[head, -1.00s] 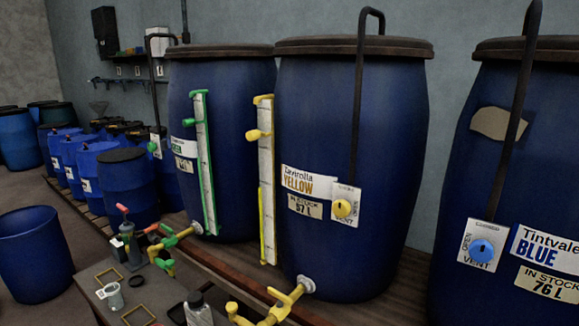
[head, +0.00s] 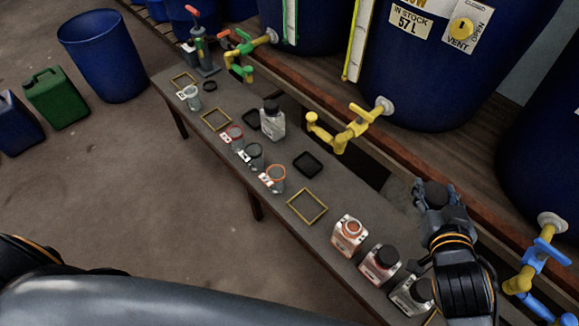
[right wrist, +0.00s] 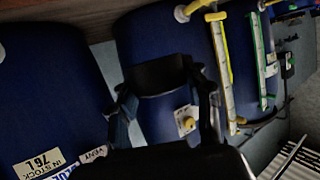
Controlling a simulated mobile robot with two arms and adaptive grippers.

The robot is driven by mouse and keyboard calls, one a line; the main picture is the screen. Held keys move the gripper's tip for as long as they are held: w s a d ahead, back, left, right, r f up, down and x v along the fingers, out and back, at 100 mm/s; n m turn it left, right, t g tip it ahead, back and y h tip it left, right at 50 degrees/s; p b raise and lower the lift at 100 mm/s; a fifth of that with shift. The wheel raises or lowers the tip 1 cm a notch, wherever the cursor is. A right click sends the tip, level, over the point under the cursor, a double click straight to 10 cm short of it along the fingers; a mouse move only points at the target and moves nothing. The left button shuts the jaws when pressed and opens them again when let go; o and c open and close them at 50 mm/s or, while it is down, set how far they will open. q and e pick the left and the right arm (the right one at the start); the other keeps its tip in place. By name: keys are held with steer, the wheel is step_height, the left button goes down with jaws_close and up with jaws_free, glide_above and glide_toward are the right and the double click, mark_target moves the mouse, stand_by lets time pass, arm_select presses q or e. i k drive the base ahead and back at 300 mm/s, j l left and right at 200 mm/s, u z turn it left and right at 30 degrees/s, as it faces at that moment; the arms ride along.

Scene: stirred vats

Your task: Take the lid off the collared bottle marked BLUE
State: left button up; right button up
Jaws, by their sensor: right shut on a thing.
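My right gripper (head: 436,196) is at the right of the head view, above the bench's back edge. It is shut on a dark piece that looks like a black lid (right wrist: 158,76), seen between the fingers in the right wrist view. Below and left of it stand three collared bottles: an uncapped one with an orange-red ring (head: 348,234), a black-capped one with a reddish collar (head: 379,264), and a black-capped one (head: 411,294) partly behind my arm. Another black-capped bottle (head: 271,121) stands farther back. I cannot read which bottle is marked BLUE. My left gripper is out of view.
The narrow bench (head: 330,210) also holds several glass beakers, empty yellow frames (head: 307,206) and black trays (head: 307,163). A yellow tap (head: 345,130) and a blue tap (head: 540,258) jut from the vats toward it. A blue bin (head: 103,55) stands on open floor.

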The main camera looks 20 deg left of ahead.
mark_target(349, 236)
steer(key=j+z, duration=0.2)
steer(key=j, duration=0.85)
steer(key=j+z, duration=0.25)
steer(key=j, duration=0.8)
steer(key=j+z, duration=0.2)
steer(key=j, duration=0.85)
steer(key=k, duration=0.05)
